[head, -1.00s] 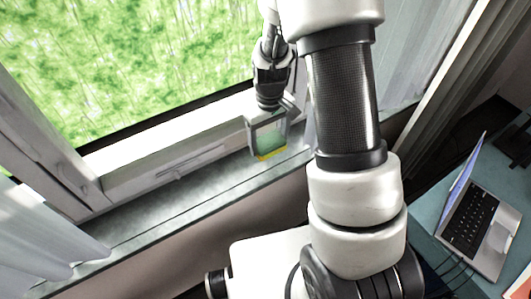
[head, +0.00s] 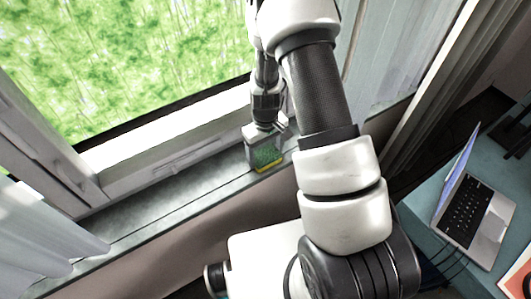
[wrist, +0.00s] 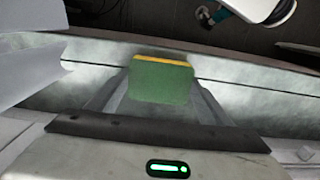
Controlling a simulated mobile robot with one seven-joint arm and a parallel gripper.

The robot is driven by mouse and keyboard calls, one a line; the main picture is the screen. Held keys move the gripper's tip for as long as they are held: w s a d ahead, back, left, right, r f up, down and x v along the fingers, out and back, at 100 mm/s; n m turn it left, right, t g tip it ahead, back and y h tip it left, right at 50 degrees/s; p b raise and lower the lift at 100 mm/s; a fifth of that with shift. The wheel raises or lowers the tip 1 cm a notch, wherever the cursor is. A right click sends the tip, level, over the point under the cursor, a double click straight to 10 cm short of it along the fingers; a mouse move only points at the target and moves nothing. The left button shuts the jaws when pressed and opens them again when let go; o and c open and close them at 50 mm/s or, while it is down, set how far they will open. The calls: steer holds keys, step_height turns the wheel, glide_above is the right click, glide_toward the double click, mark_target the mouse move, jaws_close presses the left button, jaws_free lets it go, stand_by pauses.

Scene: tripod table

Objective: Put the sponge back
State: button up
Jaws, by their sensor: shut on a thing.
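The sponge is green with a yellow layer along one edge. In the head view the sponge (head: 266,157) is at the windowsill, low between the fingers of my gripper (head: 264,152). In the wrist view the sponge (wrist: 161,80) sits between the two grey fingers of my gripper (wrist: 160,95), which are shut on it. The grey windowsill (head: 150,208) lies under and around it. I cannot tell whether the sponge touches the sill or is held just above it.
The window frame (head: 165,140) stands behind the sill. A white curtain (head: 40,240) hangs at the left. The sill is clear to the left of the sponge. A laptop (head: 470,210) stands on a teal table (head: 505,160) at the right.

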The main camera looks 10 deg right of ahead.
steer(key=shift+f, duration=0.2)
steer(key=o, duration=1)
steer(key=shift+r, duration=0.1)
steer(key=shift+c, duration=0.2)
steer(key=shift+r, duration=0.1)
